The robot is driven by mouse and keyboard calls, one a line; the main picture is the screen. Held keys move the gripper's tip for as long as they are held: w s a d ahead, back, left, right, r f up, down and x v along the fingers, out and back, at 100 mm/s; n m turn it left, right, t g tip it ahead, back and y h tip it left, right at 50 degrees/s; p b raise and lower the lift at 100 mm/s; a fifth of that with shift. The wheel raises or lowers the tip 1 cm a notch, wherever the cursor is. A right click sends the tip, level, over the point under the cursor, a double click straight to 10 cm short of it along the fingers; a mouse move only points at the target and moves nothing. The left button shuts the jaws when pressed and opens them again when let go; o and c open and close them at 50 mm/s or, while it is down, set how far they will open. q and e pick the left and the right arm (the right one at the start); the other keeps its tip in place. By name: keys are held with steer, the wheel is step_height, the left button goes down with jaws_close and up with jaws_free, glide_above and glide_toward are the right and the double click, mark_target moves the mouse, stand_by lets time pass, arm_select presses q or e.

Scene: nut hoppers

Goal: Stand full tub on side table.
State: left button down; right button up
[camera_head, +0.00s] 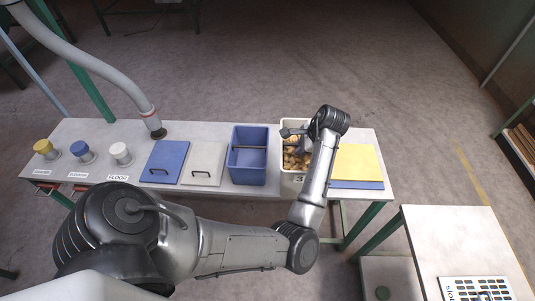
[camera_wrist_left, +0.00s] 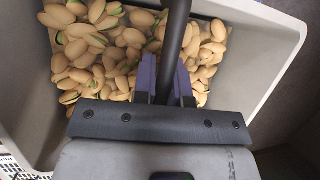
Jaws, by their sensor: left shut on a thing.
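The full tub (camera_head: 291,183) is a pale, open box marked with a 3, standing on the long workbench. It is filled with tan pistachio nuts (camera_wrist_left: 92,58), and its pale wall (camera_wrist_left: 270,42) shows in the left wrist view. My left gripper (camera_head: 299,137) reaches over the tub from my long arm. In the left wrist view its purple fingers (camera_wrist_left: 165,80) are shut on the tub's dark bar handle (camera_wrist_left: 178,25), above the nuts. A smaller white-topped table (camera_head: 440,228) stands at the lower right, apart from the bench. My right gripper is not in view.
Blue (camera_head: 164,160) and white (camera_head: 204,163) lids lie further left. Yellow and blue panels (camera_head: 356,162) lie to its right. A white slotted tray (camera_head: 478,289) occupies the small table's front; its back is clear.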

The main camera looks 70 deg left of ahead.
mark_target(295, 137)
arm_select(q)
steer(key=w+a+f, duration=0.1)
steer(key=a+f, duration=0.1)
steer(key=a, duration=0.1)
steer(key=w+a+f+b, duration=0.1)
steer(key=a+f, duration=0.2)
steer(key=a, duration=0.1)
steer(key=w+a+f+b, duration=0.1)
steer(key=a+f, duration=0.1)
steer(key=a, duration=0.2)
steer(key=shift+w+f, duration=0.15)
steer(key=shift+w, duration=0.2)
steer(key=shift+f, duration=0.1)
step_height(295, 137, down, 4)
steer(key=shift+d+r+b, duration=0.1)
steer(key=shift+b, duration=0.5)
steer(key=c, duration=1.6)
jaws_free()
steer(key=shift+f, duration=0.3)
steer(key=o, duration=0.4)
steer(key=shift+o, duration=0.2)
